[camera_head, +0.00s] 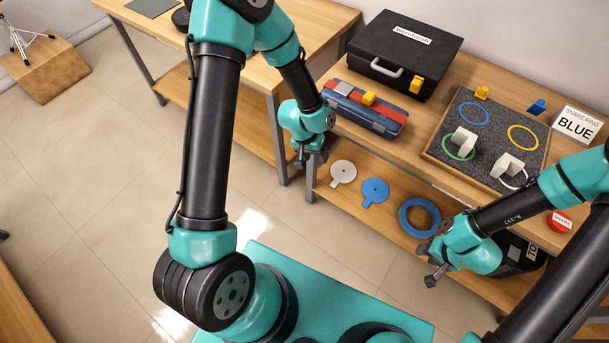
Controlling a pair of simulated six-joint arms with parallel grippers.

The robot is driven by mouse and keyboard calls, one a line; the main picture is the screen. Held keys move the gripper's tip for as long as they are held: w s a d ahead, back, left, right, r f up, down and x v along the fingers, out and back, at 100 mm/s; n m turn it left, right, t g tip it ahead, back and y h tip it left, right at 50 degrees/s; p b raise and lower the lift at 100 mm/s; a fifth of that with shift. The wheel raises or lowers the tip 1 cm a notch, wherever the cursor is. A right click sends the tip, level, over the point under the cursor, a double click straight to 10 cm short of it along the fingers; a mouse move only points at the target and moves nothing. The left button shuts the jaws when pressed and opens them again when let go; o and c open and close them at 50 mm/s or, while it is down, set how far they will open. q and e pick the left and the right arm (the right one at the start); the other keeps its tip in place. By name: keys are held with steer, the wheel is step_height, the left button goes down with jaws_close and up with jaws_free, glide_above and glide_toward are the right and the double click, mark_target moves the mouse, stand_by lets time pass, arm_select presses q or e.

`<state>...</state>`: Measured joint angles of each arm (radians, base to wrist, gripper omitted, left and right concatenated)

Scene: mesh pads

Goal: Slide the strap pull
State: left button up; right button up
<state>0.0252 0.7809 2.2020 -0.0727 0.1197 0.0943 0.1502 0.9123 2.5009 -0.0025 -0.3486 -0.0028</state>
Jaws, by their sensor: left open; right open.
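A blue case (366,112) lies on the wooden bench, with a red strap (353,93) along its top. A yellow pull (369,98) sits on the strap near its middle, and a grey block (343,87) is at the strap's left end. My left gripper (309,158) is open and empty, left of and lower in the picture than the case, apart from the strap. My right gripper (430,268) is open and empty, well below the case in the picture, near the bench's lower shelf.
A black case (405,50) stands behind the blue case. To the right is a grey board (481,170) with coloured rings and white blocks, beside a sign (577,124) reading "SNARE RING BLUE". A blue ring (419,217) and discs lie on the lower shelf.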

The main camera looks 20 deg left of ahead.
arm_select(q)
steer(key=s+f, duration=0.4)
steer(key=s, duration=0.2)
steer(key=shift+a+n, duration=0.3)
steer(key=shift+a, duration=0.05)
steer(key=shift+s+f, duration=0.1)
